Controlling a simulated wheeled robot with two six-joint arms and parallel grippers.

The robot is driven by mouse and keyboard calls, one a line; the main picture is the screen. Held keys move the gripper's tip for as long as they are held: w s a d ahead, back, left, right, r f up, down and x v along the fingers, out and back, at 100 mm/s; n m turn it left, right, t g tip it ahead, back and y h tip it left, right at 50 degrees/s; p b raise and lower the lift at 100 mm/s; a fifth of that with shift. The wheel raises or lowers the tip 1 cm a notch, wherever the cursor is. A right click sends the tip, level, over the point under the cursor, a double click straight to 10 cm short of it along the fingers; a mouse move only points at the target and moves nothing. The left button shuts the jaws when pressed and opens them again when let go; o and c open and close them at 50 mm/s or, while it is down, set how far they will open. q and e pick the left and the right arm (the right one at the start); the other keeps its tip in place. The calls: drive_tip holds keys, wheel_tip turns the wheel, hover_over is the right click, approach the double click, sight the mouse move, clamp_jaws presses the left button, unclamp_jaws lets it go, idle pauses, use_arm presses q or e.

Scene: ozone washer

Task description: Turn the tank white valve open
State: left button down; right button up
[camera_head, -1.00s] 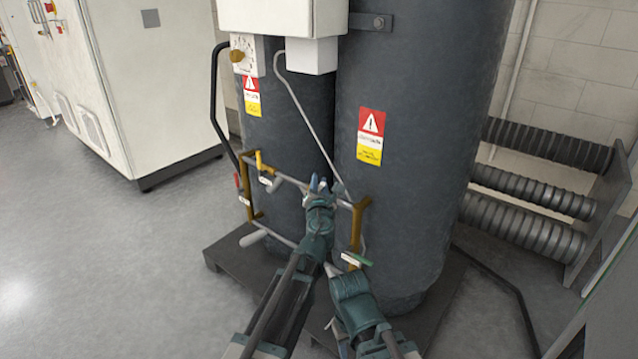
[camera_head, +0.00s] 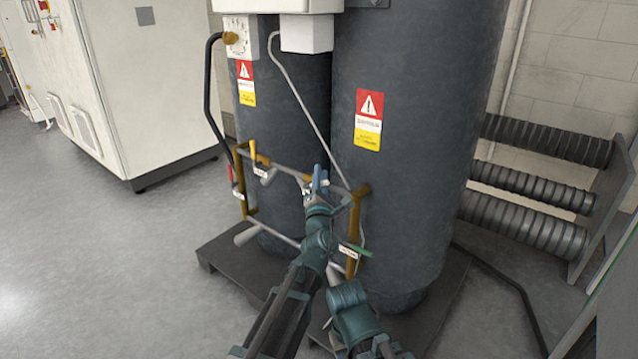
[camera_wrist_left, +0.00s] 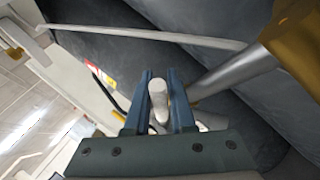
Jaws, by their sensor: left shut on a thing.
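My left gripper (camera_head: 320,178) is at the pipework in front of the two dark tanks (camera_head: 415,180). In the left wrist view, its two blue fingers (camera_wrist_left: 160,76) are on either side of a whitish rounded handle (camera_wrist_left: 158,102), shut on it; this looks like the white valve. In the head view the handle is mostly hidden behind the gripper. Other valve handles on the pipe frame are yellow (camera_head: 253,150), red (camera_head: 231,174) and green (camera_head: 358,250). My right gripper cannot be made out.
A brass-coloured upright pipe (camera_head: 356,225) stands close right of the left gripper. A thin grey pipe (camera_head: 300,105) slopes down from the white box (camera_head: 306,33). The tanks stand on a dark base (camera_head: 235,250). Open floor (camera_head: 110,260) lies to the left.

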use_arm(q)
drive_tip(key=shift+s+f+m, duration=0.1)
drive_tip(key=shift+m, duration=0.3)
drive_tip(key=c, duration=0.8)
unclamp_jaws()
drive_tip(key=shift+d, duration=0.1)
drive_tip(key=shift+o, duration=0.2)
